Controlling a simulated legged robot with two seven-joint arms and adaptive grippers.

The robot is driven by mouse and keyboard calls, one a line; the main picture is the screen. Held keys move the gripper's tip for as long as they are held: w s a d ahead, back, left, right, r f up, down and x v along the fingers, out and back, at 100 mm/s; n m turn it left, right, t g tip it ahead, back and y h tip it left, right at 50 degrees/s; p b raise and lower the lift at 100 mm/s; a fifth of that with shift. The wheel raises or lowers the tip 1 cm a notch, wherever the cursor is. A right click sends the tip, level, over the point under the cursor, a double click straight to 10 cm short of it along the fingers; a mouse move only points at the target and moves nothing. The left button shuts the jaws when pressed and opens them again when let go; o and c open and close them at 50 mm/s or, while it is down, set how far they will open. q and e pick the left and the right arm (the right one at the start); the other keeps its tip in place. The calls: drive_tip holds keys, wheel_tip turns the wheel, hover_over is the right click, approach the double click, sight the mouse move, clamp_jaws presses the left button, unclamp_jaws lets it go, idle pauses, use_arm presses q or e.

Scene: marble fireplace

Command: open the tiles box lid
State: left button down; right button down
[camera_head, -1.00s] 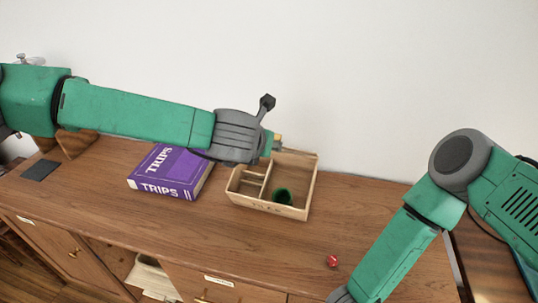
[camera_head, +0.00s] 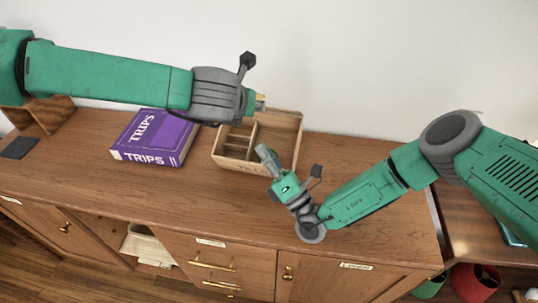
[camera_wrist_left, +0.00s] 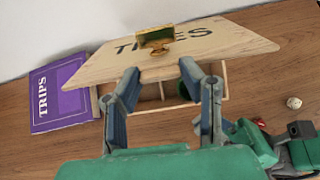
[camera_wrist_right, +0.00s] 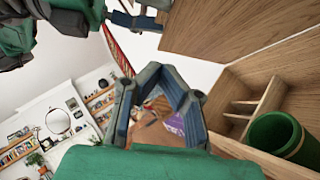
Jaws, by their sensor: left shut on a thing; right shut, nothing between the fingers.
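The open wooden tiles box (camera_head: 285,117) stands on the cabinet top, with compartments inside. Its lid (camera_wrist_left: 215,50) carries lettering and a gold handle (camera_wrist_left: 155,40) in the left wrist view. The lid is raised clear of the box; its underside (camera_wrist_right: 225,30) shows in the right wrist view. My left gripper (camera_head: 262,102) is shut on the lid at its handle side, above the box's back left. The exact grip is unclear. My right gripper (camera_head: 263,151) is shut and empty, by the box's front wall. It also shows in the right wrist view (camera_wrist_right: 165,72).
A green cup (camera_wrist_right: 275,135) is inside the box. A purple book (camera_head: 155,138) lies left of the box.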

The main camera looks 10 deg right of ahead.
drive_tip(key=w+a+r, duration=0.1)
drive_tip(key=w+r, duration=0.4)
drive_tip(key=w, duration=0.1)
drive_tip(key=shift+a+r, duration=0.3)
drive_tip(key=shift+r, duration=0.1)
use_arm(q)
drive_tip(key=shift+r, duration=0.1)
use_arm(e)
drive_tip(key=shift+w, duration=0.1)
